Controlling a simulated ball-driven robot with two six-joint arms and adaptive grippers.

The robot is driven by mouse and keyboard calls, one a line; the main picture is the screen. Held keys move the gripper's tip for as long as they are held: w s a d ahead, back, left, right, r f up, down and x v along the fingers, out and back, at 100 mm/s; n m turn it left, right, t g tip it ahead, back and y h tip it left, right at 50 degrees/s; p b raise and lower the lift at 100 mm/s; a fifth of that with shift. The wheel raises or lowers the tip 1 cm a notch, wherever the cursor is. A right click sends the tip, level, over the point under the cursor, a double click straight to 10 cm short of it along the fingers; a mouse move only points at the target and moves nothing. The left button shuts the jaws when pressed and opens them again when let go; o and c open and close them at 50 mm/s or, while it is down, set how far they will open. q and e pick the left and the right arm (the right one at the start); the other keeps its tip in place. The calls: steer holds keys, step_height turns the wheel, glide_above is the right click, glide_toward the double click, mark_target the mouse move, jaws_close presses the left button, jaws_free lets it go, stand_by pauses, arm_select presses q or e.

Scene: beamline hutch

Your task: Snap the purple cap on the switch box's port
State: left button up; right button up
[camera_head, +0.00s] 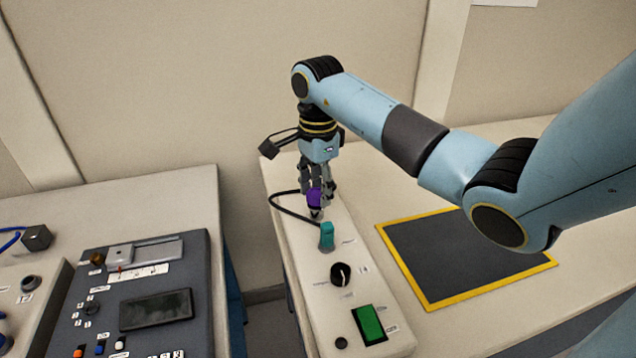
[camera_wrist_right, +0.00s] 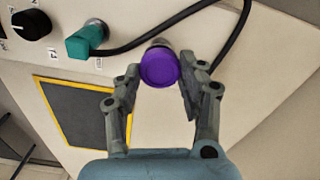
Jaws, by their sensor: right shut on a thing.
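The purple cap (camera_head: 314,198) is between the fingers of my right gripper (camera_head: 318,192), which points down over the far end of the pale switch box (camera_head: 309,262). My right gripper is shut on the cap. In the right wrist view the cap (camera_wrist_right: 160,68) shows as a round purple face between the fingertips (camera_wrist_right: 158,88). A metal port (camera_wrist_right: 158,43) shows just behind the cap's edge. The cap hides most of the port, and I cannot tell whether the cap is seated or only close. My left gripper is not in view.
On the box are a teal plug (camera_head: 326,236) with a black cable (camera_head: 276,207) looping beside the gripper, a black knob (camera_head: 341,274) and a green switch (camera_head: 370,323). A yellow-edged dark mat (camera_head: 450,260) lies right. A dark control panel (camera_head: 140,290) stands left across a gap.

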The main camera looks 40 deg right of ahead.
steer(key=shift+f+b, duration=0.55)
stand_by(0.5)
steer(key=o, duration=0.8)
steer(key=shift+o, duration=0.2)
step_height(320, 180, up, 8)
steer(key=shift+f, duration=0.2)
